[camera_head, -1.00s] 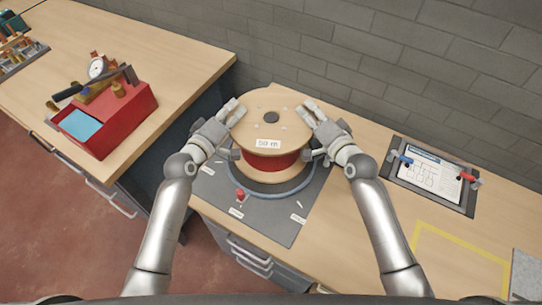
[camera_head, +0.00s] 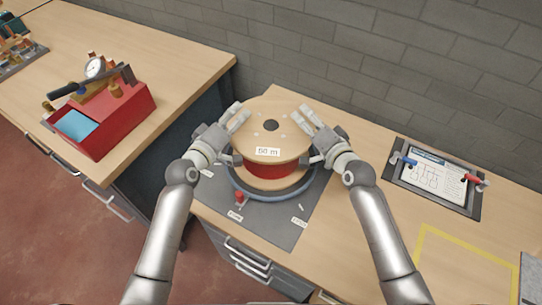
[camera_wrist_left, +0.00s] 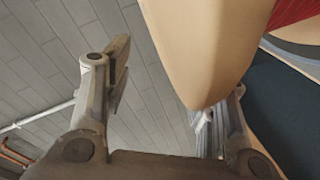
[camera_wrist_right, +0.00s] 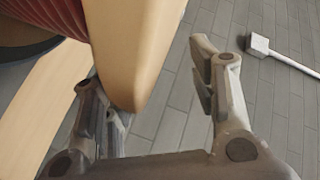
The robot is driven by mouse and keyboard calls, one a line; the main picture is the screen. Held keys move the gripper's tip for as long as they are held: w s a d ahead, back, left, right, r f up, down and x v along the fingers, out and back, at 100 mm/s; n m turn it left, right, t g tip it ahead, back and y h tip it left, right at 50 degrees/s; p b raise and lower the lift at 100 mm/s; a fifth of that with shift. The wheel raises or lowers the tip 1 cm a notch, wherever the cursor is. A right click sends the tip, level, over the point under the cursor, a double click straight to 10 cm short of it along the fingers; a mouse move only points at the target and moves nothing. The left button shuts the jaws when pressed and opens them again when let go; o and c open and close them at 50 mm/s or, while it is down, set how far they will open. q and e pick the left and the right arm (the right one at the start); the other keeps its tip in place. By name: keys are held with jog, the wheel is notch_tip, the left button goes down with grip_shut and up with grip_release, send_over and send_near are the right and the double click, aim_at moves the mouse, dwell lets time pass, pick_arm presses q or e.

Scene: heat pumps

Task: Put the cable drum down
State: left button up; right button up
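The cable drum (camera_head: 284,145) has pale wooden flanges, a dark centre hole, a red winding and a "50 m" label. It stands upright, its lower flange within a blue-grey ring (camera_head: 263,196) on a dark mat (camera_head: 272,226). My left gripper (camera_head: 236,138) is open at the drum's left side, fingers above and below the upper flange's rim. My right gripper (camera_head: 309,138) is open likewise at the right side. In both wrist views, the flange edge (camera_wrist_left: 207,60) (camera_wrist_right: 132,60) lies between spread fingers, close to one finger. The underside of the drum is hidden.
A red knob (camera_head: 240,197) stands on the mat's front left. Another bench (camera_head: 150,45) at left carries a red toolbox (camera_head: 123,130). A grey block wall (camera_head: 300,45) rises behind.

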pick_arm(q)
jog(key=shift+s+d+f, duration=0.25)
jog(key=shift+d+f, duration=0.1)
jog(key=shift+f, duration=0.15)
pick_arm(e)
jog(key=shift+s+a+f, duration=0.2)
jog(key=shift+a+f, duration=0.15)
jog(key=shift+f, duration=0.05)
pick_arm(q)
jog(key=shift+o, duration=1.1)
jog(key=o, duration=0.6)
jog(key=shift+d, duration=0.1)
pick_arm(e)
jog(key=shift+d, duration=0.15)
pick_arm(q)
jog(key=shift+w+a+r, duration=0.1)
jog(key=shift+a, duration=0.1)
pick_arm(e)
jog(key=shift+r, duration=0.15)
pick_arm(q)
jog(key=v, duration=1.2)
jog(key=shift+w+a+r, duration=0.15)
jog(key=shift+a+r, duration=0.15)
pick_arm(e)
jog(key=shift+w+d+r, duration=0.1)
jog(key=shift+w+r, duration=0.05)
jog(key=o, duration=0.9)
jog(key=shift+c, duration=0.2)
